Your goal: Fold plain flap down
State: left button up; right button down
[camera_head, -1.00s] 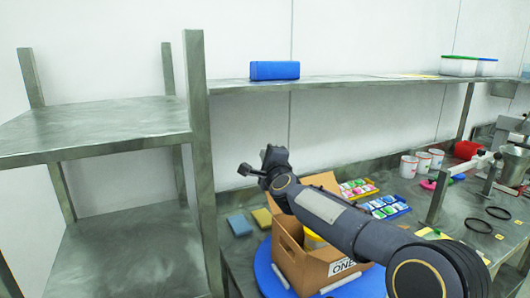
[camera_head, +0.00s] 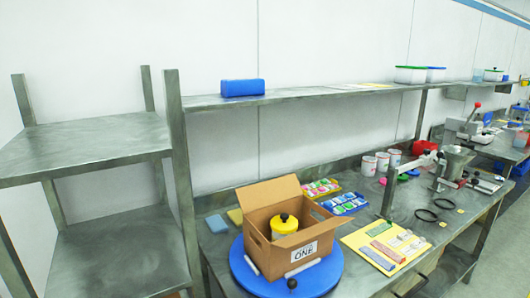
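A brown cardboard box (camera_head: 280,252) stands open on a round blue turntable (camera_head: 330,274). Its front carries a white label reading "ONE" (camera_head: 304,252). A plain flap (camera_head: 269,192) stands up at the back of the box, leaning outward. A yellow lidded container with a black knob (camera_head: 284,226) sits inside the box. Neither of my grippers shows in this view.
White bars and a black knob (camera_head: 292,284) are at the turntable's front. A blue and a yellow sponge lie left of the box. Trays of coloured pieces (camera_head: 343,203), a yellow mat (camera_head: 358,240) and white cups are to the right. A shelf (camera_head: 300,93) runs above the bench.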

aim_at(252, 198)
jog(key=u, duration=0.25)
jog(key=i+l+u, duration=0.15)
jog(key=l+u, duration=1)
jog(key=l, duration=1.95)
jog(key=j, duration=0.2)
